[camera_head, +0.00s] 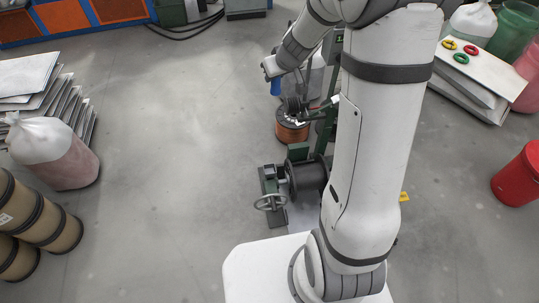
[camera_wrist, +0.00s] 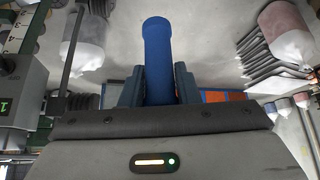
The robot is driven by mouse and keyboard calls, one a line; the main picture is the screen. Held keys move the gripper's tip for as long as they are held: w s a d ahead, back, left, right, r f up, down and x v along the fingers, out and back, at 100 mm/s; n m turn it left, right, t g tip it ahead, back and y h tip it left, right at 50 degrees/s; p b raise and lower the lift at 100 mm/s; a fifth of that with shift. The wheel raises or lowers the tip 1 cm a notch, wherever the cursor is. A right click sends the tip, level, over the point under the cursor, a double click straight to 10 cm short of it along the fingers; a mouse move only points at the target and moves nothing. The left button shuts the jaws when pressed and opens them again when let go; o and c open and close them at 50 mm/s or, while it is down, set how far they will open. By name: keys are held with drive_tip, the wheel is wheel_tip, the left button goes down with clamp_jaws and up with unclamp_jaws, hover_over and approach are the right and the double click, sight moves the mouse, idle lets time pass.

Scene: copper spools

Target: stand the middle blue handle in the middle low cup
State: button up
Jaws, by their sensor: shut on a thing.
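A blue handle (camera_wrist: 157,60) stands out between the two fingers of my gripper (camera_wrist: 160,85) in the wrist view. My gripper is shut on it. In the head view a small part of the blue handle (camera_head: 276,87) shows below my wrist, held in the air to the left of the dark machine. No low cup can be made out in either view; my arm covers much of the middle of the head view.
A copper spool (camera_head: 291,130) stands on the floor below my gripper. A green machine with a dark reel (camera_head: 308,178) and a handwheel (camera_head: 270,202) is nearer. Stacked white boards (camera_head: 480,80) with coloured rings lie right. The floor left of centre is clear.

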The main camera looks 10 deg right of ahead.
drive_tip(key=w+f+n+g+y+b, duration=0.1)
drive_tip(key=w+f+n+b, duration=0.2)
drive_tip(key=f+b, duration=1)
drive_tip(key=w+f+n+g+y+b, duration=0.2)
drive_tip(key=f+b, duration=1.2)
drive_tip(key=f, duration=1.1)
drive_tip(key=w+f+n+g+y+b, duration=0.1)
drive_tip(key=w+f+n+b, duration=0.3)
drive_tip(key=f+b, duration=1)
wheel_tip(320, 180, down, 6)
drive_tip(key=n, duration=0.2)
drive_tip(key=shift+w+n+g, duration=0.2)
drive_tip(key=shift+n+g, duration=0.1)
drive_tip(key=shift+f+b, duration=2.2)
drive_tip(key=shift+f, duration=1.15)
drive_tip(key=o, duration=1.1)
